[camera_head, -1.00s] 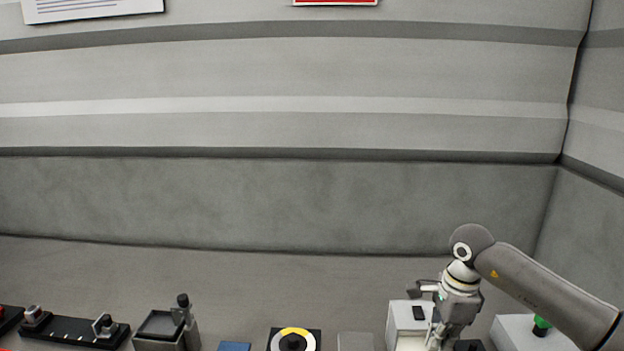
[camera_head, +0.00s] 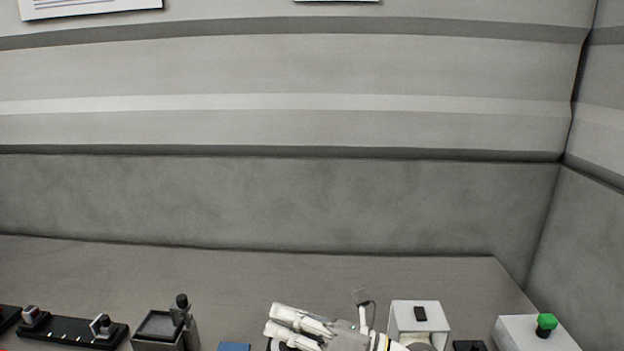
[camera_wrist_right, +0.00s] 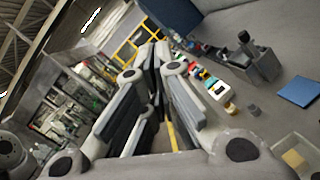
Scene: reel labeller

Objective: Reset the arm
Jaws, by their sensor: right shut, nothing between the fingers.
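My right gripper (camera_head: 275,319) is low in the middle of the head view, pointing left, with its fingers shut and empty. It also shows in the right wrist view (camera_wrist_right: 152,58), its two fingers close together. It covers most of the black reel spot on the bench, so the yellow and white ring there is nearly hidden. My left gripper is in neither view.
A white box with a black slot (camera_head: 405,310) and a white box with a green button (camera_head: 520,331) stand at right. A grey tray with a black knob (camera_head: 146,345), a black fixture strip (camera_head: 70,331) and a blue pad (camera_head: 234,347) lie at left. The bench behind is clear.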

